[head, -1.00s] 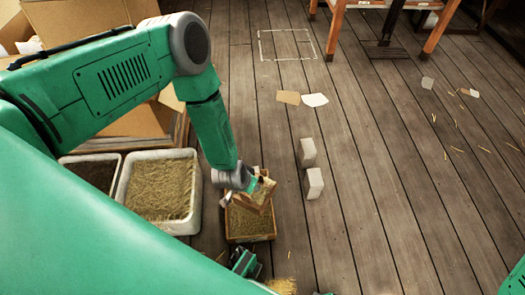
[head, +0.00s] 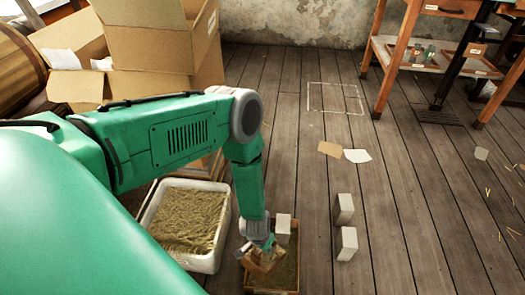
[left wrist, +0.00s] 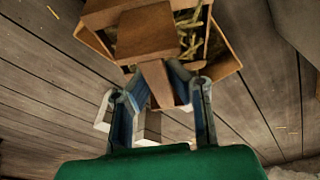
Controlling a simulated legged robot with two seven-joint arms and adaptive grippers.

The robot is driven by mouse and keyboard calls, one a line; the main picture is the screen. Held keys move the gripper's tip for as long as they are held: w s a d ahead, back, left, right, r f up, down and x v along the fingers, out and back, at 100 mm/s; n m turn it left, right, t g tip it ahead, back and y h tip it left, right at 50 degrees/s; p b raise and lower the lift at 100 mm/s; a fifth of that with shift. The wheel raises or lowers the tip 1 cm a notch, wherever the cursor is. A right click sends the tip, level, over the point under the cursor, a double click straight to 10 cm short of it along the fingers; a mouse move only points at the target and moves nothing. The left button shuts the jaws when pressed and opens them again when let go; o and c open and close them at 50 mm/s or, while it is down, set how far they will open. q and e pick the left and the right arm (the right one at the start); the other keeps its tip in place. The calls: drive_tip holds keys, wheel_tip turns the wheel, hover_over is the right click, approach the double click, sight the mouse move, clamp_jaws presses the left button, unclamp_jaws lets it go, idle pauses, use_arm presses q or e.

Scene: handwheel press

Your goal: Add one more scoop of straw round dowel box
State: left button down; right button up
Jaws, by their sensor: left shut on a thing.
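My left gripper (head: 259,243) is shut on the handle of a wooden scoop (head: 262,262). In the left wrist view the scoop (left wrist: 146,35) hangs from the fingers (left wrist: 158,85) by its flat handle. The scoop is over a wooden box (head: 291,270), and straw shows at the box's right side in the wrist view. The scoop's contents and any dowel are not clear. The white tub (head: 226,216) of straw (head: 185,221) stands left of the box. My right gripper is not in view.
Two pale blocks (head: 344,209) (head: 347,243) stand right of the box, and another pale block (head: 283,226) shows at its far end. Cardboard boxes (head: 165,45) are at the back left. Paper sheets (head: 357,156) lie on the open floor beyond. A wooden bench (head: 388,60) stands at back right.

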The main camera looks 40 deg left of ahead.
use_arm(q)
drive_tip(key=shift+w+a+f+g+b, duration=0.1)
drive_tip(key=shift+w+f+g+b, duration=0.15)
drive_tip(key=shift+w+g+b, duration=0.6)
drive_tip(key=w+b, duration=0.1)
drive_tip(key=g+b, duration=0.1)
drive_tip(key=b, duration=0.1)
drive_tip(key=shift+w+r, duration=0.2)
drive_tip(key=shift+w, duration=0.2)
drive_tip(key=shift+w+r+g, duration=0.15)
drive_tip(key=shift+w+g, duration=0.55)
drive_tip(key=shift+w+r+g, duration=0.15)
drive_tip(key=shift+w+g, duration=0.5)
